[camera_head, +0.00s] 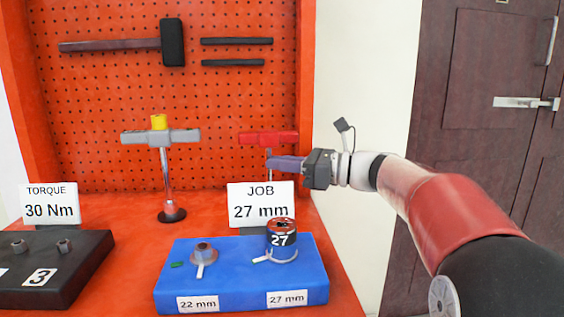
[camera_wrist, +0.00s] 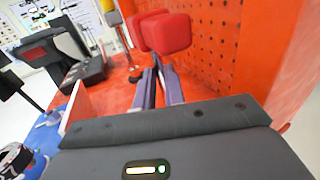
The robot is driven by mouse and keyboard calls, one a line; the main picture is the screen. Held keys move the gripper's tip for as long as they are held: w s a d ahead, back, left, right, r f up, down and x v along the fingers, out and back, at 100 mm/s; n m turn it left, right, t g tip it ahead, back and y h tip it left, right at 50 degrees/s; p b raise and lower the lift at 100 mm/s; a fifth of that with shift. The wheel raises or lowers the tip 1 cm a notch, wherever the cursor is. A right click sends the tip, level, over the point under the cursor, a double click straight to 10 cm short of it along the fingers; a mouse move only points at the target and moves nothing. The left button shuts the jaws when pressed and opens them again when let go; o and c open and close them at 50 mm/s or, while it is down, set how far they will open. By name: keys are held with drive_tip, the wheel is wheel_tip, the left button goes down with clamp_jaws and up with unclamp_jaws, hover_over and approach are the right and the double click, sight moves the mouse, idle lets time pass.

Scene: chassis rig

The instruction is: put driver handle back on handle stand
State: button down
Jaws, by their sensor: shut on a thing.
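The red T-shaped driver handle (camera_head: 268,138) is upright in front of the pegboard, its crossbar roughly level. My gripper (camera_head: 270,163) reaches in from the right and is shut on its shaft, just under the crossbar. In the wrist view the red crossbar (camera_wrist: 167,34) is just past the fingertips (camera_wrist: 157,66). The shaft's lower end is hidden behind the JOB sign, so I cannot tell whether anything supports it. To the left, a chrome post (camera_head: 167,180) on a dark round base carries a grey crossbar (camera_head: 150,138) with a yellow top. I cannot tell whether this is the handle stand.
The JOB 27 mm sign (camera_head: 262,206) stands below my gripper. A black block (camera_head: 85,270) and TORQUE sign (camera_head: 48,203) are left. Tools hang on the pegboard (camera_head: 225,90).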

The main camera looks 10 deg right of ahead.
idle(0.3)
drive_tip(key=c, duration=1.4)
unclamp_jaws()
drive_tip(key=shift+d, duration=0.1)
